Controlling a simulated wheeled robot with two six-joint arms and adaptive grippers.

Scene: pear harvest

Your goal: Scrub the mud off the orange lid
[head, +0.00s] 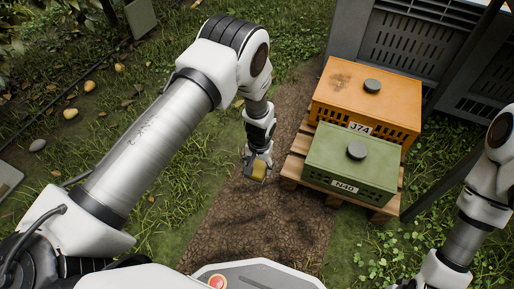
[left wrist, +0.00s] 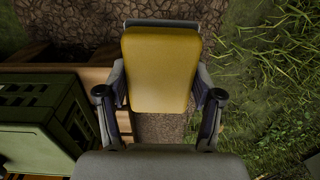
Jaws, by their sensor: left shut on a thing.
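An orange crate with an orange lid (head: 382,98) stands on a wooden pallet at the upper right of the head view. A brown mud patch (head: 340,81) marks the lid's left part, and a dark round knob (head: 372,86) sits near its middle. My left gripper (head: 259,168) is shut on a yellow sponge with a grey underside (head: 258,172), above the dirt path and left of the pallet, apart from the lid. In the left wrist view the sponge (left wrist: 160,70) sits between both fingers. Of my right arm only links show at the right edge; its gripper is out of view.
A green crate (head: 345,178) with a dark knob and label N40 stands in front of the orange one, labelled J74, on the pallet (head: 297,145). Large grey bins (head: 400,35) stand behind. Several pears (head: 71,113) lie in the grass at left.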

